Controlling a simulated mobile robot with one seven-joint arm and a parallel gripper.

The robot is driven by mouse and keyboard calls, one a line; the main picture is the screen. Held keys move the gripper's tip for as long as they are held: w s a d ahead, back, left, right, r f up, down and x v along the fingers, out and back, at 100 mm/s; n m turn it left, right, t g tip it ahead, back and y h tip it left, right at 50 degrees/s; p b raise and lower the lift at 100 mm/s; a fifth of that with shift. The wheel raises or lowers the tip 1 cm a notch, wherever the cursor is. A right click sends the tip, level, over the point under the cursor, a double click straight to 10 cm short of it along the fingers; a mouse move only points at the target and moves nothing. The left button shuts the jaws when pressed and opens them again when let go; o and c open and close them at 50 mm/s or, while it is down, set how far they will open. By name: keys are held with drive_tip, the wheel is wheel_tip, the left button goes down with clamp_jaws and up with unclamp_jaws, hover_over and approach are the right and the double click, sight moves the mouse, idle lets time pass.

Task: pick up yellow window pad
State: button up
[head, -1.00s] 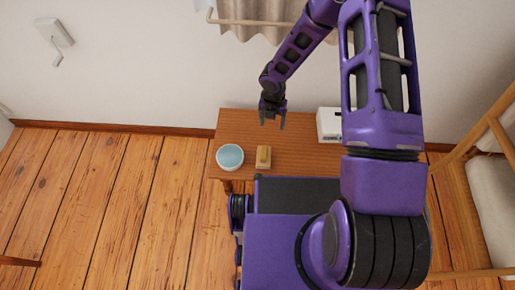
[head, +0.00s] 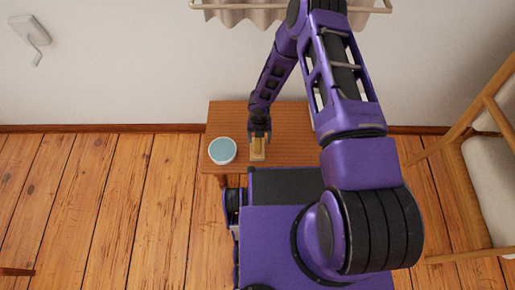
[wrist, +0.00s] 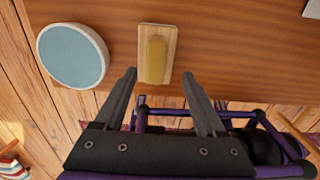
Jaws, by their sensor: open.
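The yellow window pad (wrist: 155,60) is a small block with a yellow raised middle on a pale wooden base. It lies on the wooden table (head: 290,155) near its front edge, and in the head view the pad (head: 258,154) is partly hidden by my gripper. My gripper (head: 259,138) is over the far end of the pad. In the wrist view my gripper (wrist: 160,85) is open and empty, with its fingertips spread to either side of the pad's lower end. I cannot tell the height between fingertips and pad.
A round bowl with a pale blue inside (head: 222,151) stands left of the pad; it also shows in the wrist view (wrist: 72,55). A wooden chair (head: 470,165) stands at the right. A white object (wrist: 312,8) shows at the table's far corner.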

sight(257, 143)
drive_tip(key=f, duration=0.3)
drive_tip(key=f+b, duration=0.1)
drive_tip(key=f, duration=0.1)
drive_tip(key=shift+w+a, duration=0.2)
drive_tip(key=shift+a, duration=0.15)
drive_tip(key=shift+c, duration=0.3)
clamp_jaws()
